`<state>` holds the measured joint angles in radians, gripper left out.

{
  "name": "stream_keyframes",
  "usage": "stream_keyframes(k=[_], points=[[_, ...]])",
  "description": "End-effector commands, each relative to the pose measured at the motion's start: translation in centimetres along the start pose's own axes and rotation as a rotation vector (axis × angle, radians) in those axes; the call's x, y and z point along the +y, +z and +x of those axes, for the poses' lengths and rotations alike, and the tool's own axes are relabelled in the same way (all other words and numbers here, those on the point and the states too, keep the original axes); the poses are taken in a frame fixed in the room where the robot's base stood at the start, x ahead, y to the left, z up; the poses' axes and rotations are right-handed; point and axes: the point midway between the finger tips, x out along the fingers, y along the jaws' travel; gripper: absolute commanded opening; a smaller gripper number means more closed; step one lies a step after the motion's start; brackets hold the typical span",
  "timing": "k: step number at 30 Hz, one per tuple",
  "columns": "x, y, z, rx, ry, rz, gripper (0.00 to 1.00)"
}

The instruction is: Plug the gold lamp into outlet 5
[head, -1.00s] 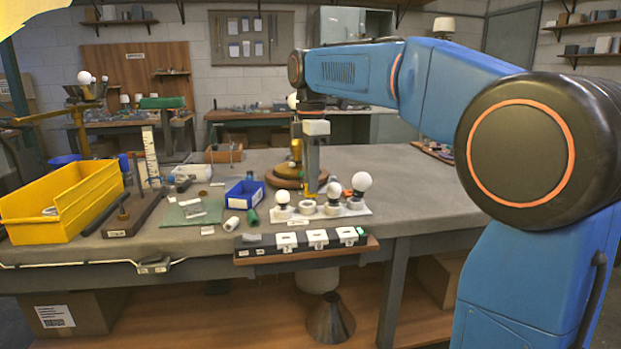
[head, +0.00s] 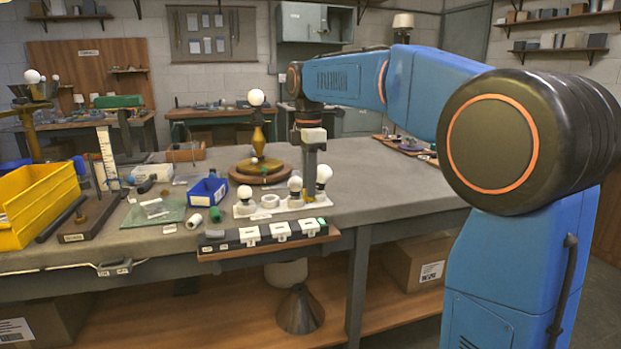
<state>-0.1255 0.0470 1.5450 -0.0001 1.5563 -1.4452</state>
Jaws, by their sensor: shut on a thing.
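The gold lamp (head: 258,136) stands upright on a round wooden base (head: 262,174) in the middle of the table, with a white bulb (head: 256,97) on top. The outlet strip (head: 216,240) lies along the front table edge. White outlets (head: 249,236) show on it, with a green spot at its right end; I cannot read their numbers. My gripper (head: 308,194) points down, right of the lamp, among the bulbs behind the strip. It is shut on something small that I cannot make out. The lamp's cord and plug cannot be made out.
A white bulb holder (head: 243,209) with upright bulbs stands close around my gripper. A blue bin (head: 207,192), a green mat (head: 135,217) and a yellow bin (head: 30,210) lie to the left. The table right of my gripper is mostly clear.

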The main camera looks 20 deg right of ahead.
Motion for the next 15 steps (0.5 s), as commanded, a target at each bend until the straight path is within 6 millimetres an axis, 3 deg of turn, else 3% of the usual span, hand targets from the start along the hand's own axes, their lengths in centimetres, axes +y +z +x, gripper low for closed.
stream_keyframes(k=[15], points=[[0.0, 0.0, 3.5, 0.0, -0.002, 0.0, 0.0]])
